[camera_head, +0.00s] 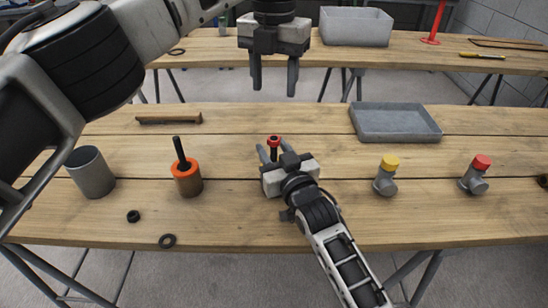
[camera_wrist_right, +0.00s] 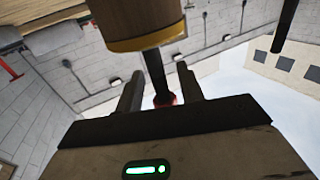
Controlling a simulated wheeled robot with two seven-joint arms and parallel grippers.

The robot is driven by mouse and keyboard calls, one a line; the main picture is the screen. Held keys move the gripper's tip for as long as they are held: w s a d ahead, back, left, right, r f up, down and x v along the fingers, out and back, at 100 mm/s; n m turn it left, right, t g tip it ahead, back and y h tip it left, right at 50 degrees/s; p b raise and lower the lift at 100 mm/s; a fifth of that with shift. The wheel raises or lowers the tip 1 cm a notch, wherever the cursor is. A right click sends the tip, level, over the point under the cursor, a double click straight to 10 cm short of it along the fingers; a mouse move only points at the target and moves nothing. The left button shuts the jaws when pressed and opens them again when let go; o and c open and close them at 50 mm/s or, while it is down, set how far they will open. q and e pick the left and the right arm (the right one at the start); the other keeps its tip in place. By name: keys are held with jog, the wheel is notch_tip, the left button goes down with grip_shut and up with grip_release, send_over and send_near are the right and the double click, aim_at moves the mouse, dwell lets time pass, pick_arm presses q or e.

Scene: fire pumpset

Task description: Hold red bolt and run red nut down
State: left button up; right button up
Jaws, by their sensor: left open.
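A black bolt (camera_head: 273,154) stands upright with a red nut (camera_head: 274,141) at its top, near the middle of the front table. In the right wrist view, which is upside down, the black shaft (camera_wrist_right: 154,72) and red nut (camera_wrist_right: 164,99) show between the finger lines. My right gripper (camera_head: 272,152) is open, its fingers on either side of the bolt with gaps visible. The same fingers show in the right wrist view (camera_wrist_right: 160,88). My left gripper (camera_head: 274,82) is open and empty, pointing down above the bolt. The bolt's lower end is hidden in the head view.
A brown block with a yellow rim (camera_wrist_right: 140,30) adjoins the shaft. An orange cup with a black rod (camera_head: 187,176) and a grey cylinder (camera_head: 91,172) stand left. A grey tray (camera_head: 395,137), yellow-capped fitting (camera_head: 386,178) and red-capped fitting (camera_head: 475,176) are right.

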jog(key=v, duration=1.6)
jog(key=shift+b, duration=0.35)
